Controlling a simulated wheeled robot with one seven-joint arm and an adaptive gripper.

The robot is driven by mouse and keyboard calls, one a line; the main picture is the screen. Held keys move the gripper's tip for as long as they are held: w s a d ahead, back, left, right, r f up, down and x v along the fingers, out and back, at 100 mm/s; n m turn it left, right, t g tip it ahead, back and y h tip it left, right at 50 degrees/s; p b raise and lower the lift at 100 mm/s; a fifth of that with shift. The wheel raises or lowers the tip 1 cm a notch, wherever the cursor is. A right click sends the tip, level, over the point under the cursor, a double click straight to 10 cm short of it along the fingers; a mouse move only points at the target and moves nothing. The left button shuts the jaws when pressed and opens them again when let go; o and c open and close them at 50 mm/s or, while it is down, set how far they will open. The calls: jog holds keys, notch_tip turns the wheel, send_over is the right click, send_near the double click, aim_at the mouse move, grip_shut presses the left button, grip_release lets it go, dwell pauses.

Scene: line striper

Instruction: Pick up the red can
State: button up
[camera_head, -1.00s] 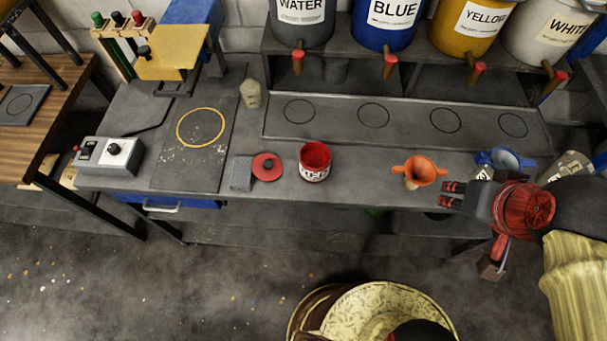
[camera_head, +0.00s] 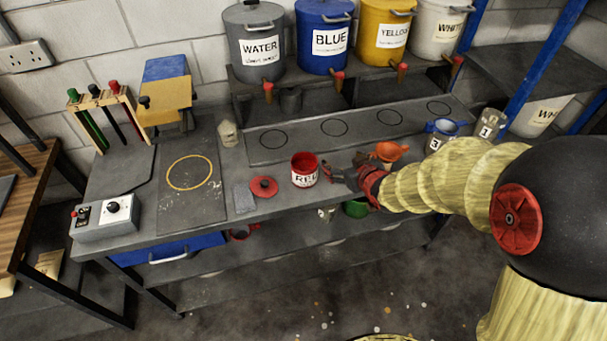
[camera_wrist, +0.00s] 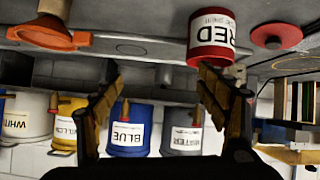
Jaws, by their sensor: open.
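The red can (camera_head: 305,170) stands upright and open on the grey bench, with a white label reading RED. In the wrist view the can (camera_wrist: 212,38) shows upside down at the upper right, beyond the fingertips. My gripper (camera_head: 338,174) is open and empty, just right of the can in the head view. In the wrist view my gripper's fingers (camera_wrist: 158,88) are spread wide, with nothing between them. I cannot tell whether a finger touches the can.
The red lid (camera_head: 263,187) and a grey cloth (camera_head: 244,198) lie left of the can. An orange funnel (camera_head: 389,151) stands close behind my gripper. A grey control box (camera_head: 105,218) sits at the left end. Large labelled buckets, including the blue one (camera_head: 324,28), stand on the rear shelf.

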aim_at(312, 177)
jog(key=shift+o, duration=1.1)
jog(key=a+f+y, duration=0.1)
jog(key=a+f, duration=0.1)
jog(key=a+f+n+y, duration=0.1)
jog(key=a+f, duration=0.2)
jog(key=a+f+y, duration=0.2)
jog(key=f, duration=0.1)
jog(key=shift+a+f+n, duration=0.1)
jog(key=shift+a+n, duration=0.05)
jog(key=shift+n, duration=0.15)
jog(key=shift+w+a+f, duration=0.1)
jog(key=shift+a+f, duration=0.1)
jog(key=shift+a, duration=0.1)
jog(key=b+x, duration=0.2)
jog(key=x, duration=0.5)
jog(key=shift+w+a, duration=0.1)
jog(key=shift+w, duration=0.15)
jog(key=shift+r, duration=0.1)
jog(key=shift+c, duration=0.7)
jog(key=c, duration=1.7)
jog(key=shift+r, duration=0.1)
jog(key=shift+c, duration=0.2)
